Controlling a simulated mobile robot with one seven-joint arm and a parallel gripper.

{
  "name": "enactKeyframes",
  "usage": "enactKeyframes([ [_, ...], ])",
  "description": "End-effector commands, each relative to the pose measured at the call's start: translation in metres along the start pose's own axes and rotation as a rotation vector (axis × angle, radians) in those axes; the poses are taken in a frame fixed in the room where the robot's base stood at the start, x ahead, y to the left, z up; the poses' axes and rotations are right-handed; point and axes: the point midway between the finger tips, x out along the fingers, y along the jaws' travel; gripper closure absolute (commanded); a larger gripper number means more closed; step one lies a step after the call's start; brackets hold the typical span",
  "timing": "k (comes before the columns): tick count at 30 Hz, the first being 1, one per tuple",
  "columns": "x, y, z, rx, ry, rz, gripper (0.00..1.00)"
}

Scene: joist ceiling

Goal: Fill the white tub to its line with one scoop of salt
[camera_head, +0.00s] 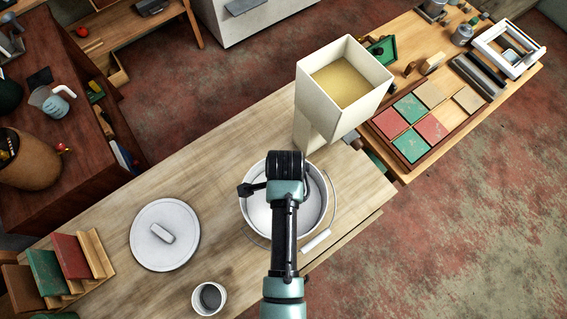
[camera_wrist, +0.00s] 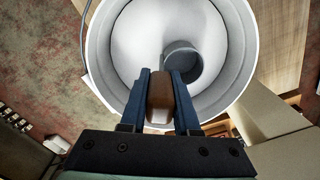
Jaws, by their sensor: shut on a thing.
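My gripper (camera_wrist: 159,75) is shut on the brown handle (camera_wrist: 160,98) of a scoop. The scoop's grey round cup (camera_wrist: 181,57) hangs inside a wide pale bucket (camera_wrist: 96,42), over or in the white salt (camera_wrist: 135,35). I cannot tell how much salt the cup holds. In the head view my arm hides the scoop and part of the bucket (camera_head: 322,205). A small white tub (camera_head: 196,302) stands on the bench at the front left, apart from the bucket. Its inside looks grey and shadowed; no line on it shows.
A round lid (camera_head: 150,250) lies on the wooden bench (camera_head: 110,215) left of the bucket. A tall cream hopper (camera_head: 312,107) with yellowish grain stands close behind the bucket. Colored blocks in a wooden rack (camera_head: 92,256) stand at the left end. The bucket's wire handle (camera_head: 316,242) hangs to the right.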

Motion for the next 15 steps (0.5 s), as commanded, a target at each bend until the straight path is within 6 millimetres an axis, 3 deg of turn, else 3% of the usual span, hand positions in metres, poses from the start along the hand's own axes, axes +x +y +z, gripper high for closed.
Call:
enactKeyframes([
  [5,0.002,-0.001,0.0,0.0,0.0,-0.001,1.0],
  [15,0.024,-0.001,0.0,0.0,0.0,-0.002,1.0],
])
